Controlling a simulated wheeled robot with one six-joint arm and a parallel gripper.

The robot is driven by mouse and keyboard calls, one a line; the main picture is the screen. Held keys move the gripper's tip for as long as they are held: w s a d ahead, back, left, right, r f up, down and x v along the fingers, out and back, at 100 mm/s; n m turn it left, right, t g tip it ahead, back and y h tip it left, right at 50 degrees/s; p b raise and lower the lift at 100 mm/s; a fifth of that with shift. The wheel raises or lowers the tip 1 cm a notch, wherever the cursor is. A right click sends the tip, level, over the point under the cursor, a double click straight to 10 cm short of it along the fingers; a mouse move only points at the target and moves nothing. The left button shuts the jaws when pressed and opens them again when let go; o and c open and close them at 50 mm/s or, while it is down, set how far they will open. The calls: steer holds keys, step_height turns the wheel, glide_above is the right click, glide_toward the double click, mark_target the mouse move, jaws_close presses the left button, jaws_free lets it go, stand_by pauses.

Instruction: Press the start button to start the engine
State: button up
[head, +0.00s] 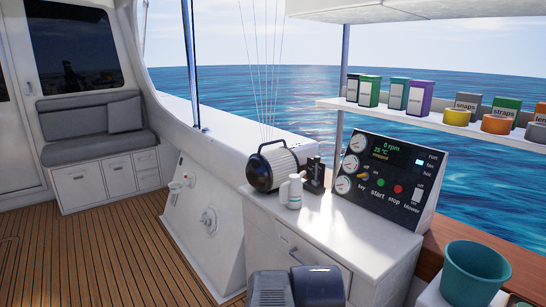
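The engine control panel (388,210) is a dark tilted board on the white counter, right of centre in the head view. Its green start button (381,182) sits above the label "start", left of the red stop button (398,188). A yellow key switch (365,175) is further left, above "key". The display (383,150) reads "0 rpm", a temperature of about 20 °C and "stopped". A light beside "fan" looks lit. A blower switch (417,195) is at the panel's right.
A black and white ribbed cylinder (277,165), a white bottle (294,192) and a dark upright device stand on the counter (345,228), left of the panel. A shelf (430,118) with tins and boxes is above. A teal bucket (473,277) is front right. Deck floor at left is clear.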

jaws_close()
stand_by(1.2)
